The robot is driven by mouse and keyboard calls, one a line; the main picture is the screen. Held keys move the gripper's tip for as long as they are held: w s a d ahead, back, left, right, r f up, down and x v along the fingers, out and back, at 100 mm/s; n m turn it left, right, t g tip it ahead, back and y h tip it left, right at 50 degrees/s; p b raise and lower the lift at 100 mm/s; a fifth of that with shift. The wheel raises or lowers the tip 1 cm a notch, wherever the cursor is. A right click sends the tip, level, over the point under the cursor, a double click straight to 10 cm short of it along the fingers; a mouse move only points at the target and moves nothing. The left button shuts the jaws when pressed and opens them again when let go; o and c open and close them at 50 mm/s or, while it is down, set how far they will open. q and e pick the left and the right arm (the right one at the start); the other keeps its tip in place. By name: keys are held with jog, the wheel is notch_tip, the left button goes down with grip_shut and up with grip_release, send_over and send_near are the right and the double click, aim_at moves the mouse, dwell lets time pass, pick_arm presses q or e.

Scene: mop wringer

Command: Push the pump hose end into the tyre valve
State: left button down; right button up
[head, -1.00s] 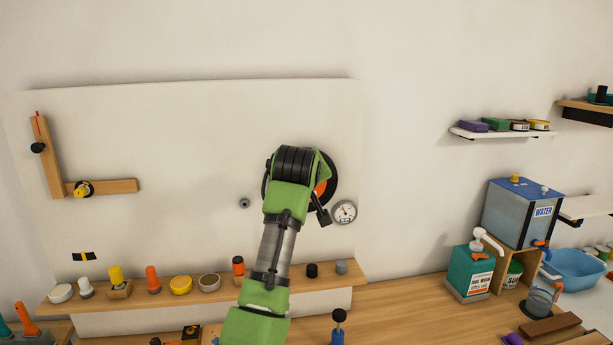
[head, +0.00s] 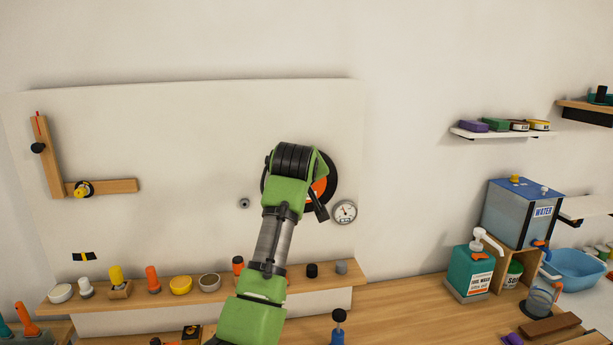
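A black tyre with an orange middle (head: 320,190) is on the white wall board, partly covered by my arm. Its valve cannot be made out. My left arm comes up from the bottom, a little left of centre, and its wrist is in front of the tyre. Of my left gripper, a black finger-like part (head: 317,202) shows at the tyre's lower right; the rest is hidden, so its opening and anything held cannot be seen. The pump hose end is not visible. A blue post with a black knob (head: 338,325), possibly the pump, stands at the bottom. My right gripper is out of view.
A round gauge (head: 344,212) sits right of the tyre and a small grey knob (head: 244,203) left of it. A wooden ledge (head: 135,298) with several caps and knobs runs below. A teal soap bottle (head: 474,268) and water tank (head: 520,215) stand right.

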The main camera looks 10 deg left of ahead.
pick_arm(q)
jog(key=shift+w, duration=0.1)
dwell(0.5)
jog(key=c, duration=1.9)
grip_release()
jog(key=shift+a, duration=0.1)
